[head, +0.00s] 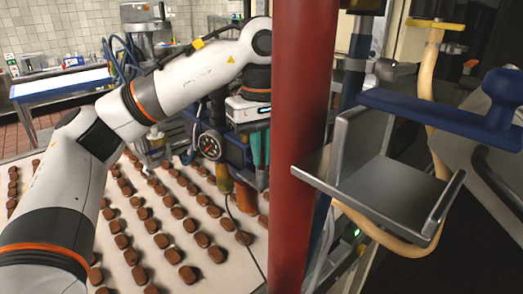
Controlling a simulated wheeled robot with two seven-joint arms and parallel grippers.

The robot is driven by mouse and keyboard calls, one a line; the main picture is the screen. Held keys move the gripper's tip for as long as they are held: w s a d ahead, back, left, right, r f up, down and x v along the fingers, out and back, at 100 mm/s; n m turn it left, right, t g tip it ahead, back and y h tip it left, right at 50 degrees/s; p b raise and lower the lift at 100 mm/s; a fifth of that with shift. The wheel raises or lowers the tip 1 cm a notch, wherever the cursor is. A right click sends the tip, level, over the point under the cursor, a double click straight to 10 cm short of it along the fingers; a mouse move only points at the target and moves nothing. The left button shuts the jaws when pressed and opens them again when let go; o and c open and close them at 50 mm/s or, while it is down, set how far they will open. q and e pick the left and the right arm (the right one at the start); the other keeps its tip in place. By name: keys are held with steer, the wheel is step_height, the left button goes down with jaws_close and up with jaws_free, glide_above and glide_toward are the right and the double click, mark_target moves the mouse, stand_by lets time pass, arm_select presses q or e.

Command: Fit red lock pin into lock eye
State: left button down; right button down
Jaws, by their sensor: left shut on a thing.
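My left gripper (261,158) hangs fingers down beneath the white wrist, just left of the thick red post. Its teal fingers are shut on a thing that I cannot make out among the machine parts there. I cannot pick out the red lock pin or the lock eye in this view. The red post partly covers the area around the wrist and fingers. My right gripper is not in view.
The red post (301,150) stands close in front. To the right are a metal tray (385,185), a blue bar with a knob (430,108) and a curved yellow pipe (428,75).

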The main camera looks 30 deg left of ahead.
arm_select(q)
steer(key=shift+f, duration=0.15)
steer(key=c, duration=1.5)
jaws_free()
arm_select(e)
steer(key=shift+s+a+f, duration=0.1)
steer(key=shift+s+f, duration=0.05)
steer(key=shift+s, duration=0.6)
